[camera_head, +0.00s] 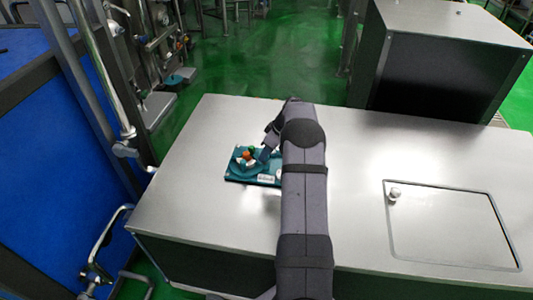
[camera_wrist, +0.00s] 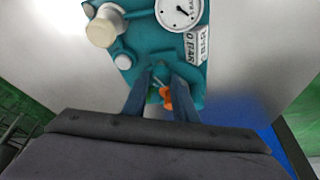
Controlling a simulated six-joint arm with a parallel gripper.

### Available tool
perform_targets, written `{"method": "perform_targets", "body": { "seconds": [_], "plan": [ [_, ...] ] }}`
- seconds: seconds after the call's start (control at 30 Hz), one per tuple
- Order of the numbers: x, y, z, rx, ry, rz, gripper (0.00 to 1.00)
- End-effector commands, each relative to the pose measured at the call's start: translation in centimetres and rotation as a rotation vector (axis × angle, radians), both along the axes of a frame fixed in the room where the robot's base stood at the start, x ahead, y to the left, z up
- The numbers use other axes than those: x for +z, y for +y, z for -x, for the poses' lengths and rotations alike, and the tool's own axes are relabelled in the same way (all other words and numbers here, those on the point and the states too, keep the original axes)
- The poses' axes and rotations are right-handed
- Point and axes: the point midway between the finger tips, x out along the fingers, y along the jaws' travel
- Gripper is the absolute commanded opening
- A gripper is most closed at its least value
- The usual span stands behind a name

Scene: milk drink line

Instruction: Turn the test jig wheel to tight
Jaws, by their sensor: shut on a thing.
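The teal test jig (camera_head: 236,177) lies on the steel bench top, left of my arm, which hides its right part. In the wrist view the jig board (camera_wrist: 142,38) carries a white round gauge (camera_wrist: 180,12) with a dark needle. My gripper (camera_wrist: 163,78) points down at the lower part of the board, its two blue-grey fingers shut on the small wheel. An orange mark (camera_wrist: 168,98) and a green mark show between the fingers. The wheel itself is mostly hidden, so its turn position cannot be told. In the head view my gripper (camera_head: 266,153) is at the jig.
A cream knob (camera_wrist: 102,30) and a white cap (camera_wrist: 123,62) stand on the board left of my fingers. A white lettered label block (camera_wrist: 196,45) is at the right. The bench (camera_head: 350,150) is otherwise clear, except for a hatch (camera_head: 450,230) with a small knob (camera_head: 394,193).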

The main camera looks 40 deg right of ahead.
Motion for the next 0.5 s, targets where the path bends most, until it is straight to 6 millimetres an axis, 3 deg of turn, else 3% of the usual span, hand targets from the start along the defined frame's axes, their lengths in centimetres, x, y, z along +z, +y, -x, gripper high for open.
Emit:
{"method": "perform_targets", "body": {
  "seconds": [0.5],
  "plan": [
    [0.05,0.45,0.12,-0.440,0.001,0.001,0.03]
  ]
}}
